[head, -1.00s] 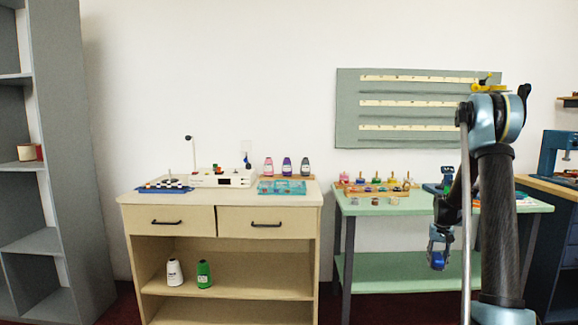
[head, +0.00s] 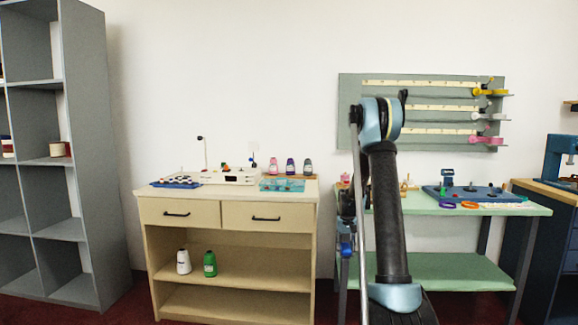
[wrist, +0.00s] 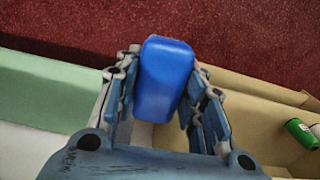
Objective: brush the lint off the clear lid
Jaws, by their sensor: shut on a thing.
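My gripper (wrist: 160,105) is shut on a blue block-like thing (wrist: 165,75) with rounded edges. In the wrist view the blue thing sits between the two fingers; I cannot tell whether it has bristles. In the head view my gripper (head: 346,243) hangs low, in front of the gap between the beige cabinet and the green table, with the blue thing showing small. A flat teal see-through case (head: 282,185) lies on the cabinet top, apart from my gripper; its top may be the clear lid. Lint is too small to make out.
The beige cabinet (head: 180,240) also bears a white device (head: 230,177), a checkered blue tray (head: 176,182) and several bottles. A green table (head: 455,210) stands right, a grey shelf (head: 85,180) left.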

